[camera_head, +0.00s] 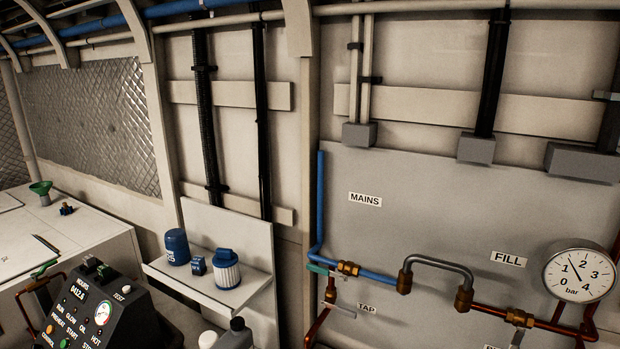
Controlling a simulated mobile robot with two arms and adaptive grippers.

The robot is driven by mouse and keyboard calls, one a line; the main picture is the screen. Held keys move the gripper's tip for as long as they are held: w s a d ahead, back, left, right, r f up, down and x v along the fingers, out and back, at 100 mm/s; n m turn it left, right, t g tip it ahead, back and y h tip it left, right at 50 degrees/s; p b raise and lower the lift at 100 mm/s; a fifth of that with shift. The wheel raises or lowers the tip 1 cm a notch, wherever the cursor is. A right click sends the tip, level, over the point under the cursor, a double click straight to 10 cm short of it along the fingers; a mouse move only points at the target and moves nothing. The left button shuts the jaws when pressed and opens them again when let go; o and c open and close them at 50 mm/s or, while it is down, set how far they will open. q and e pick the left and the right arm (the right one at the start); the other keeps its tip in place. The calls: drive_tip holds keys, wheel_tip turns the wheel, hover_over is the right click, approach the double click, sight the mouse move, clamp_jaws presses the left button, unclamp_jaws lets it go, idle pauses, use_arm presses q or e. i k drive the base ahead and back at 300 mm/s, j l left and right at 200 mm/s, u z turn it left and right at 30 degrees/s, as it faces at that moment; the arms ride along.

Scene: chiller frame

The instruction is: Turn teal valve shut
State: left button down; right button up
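The teal valve handle (318,269) is small and sits at the lower middle of the head view, by the bend of the blue pipe (320,205). It lies roughly along the sideways run of the pipe, to the left of a brass fitting (348,268). Its exact angle is hard to tell at this size. The MAINS label (365,199) is above it and the TAP label (366,308) is below right. Neither of my grippers is in view, and nothing touches the handle.
A silver lever (343,311) sits just below the teal handle. A grey hose loop (438,262) leads right toward a gauge (580,275). A shelf (222,293) with blue containers juts out to the left. A black control panel (92,310) stands at lower left.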

sight(324, 271)
drive_tip(key=k+j, duration=0.75)
drive_tip(key=k, duration=0.15)
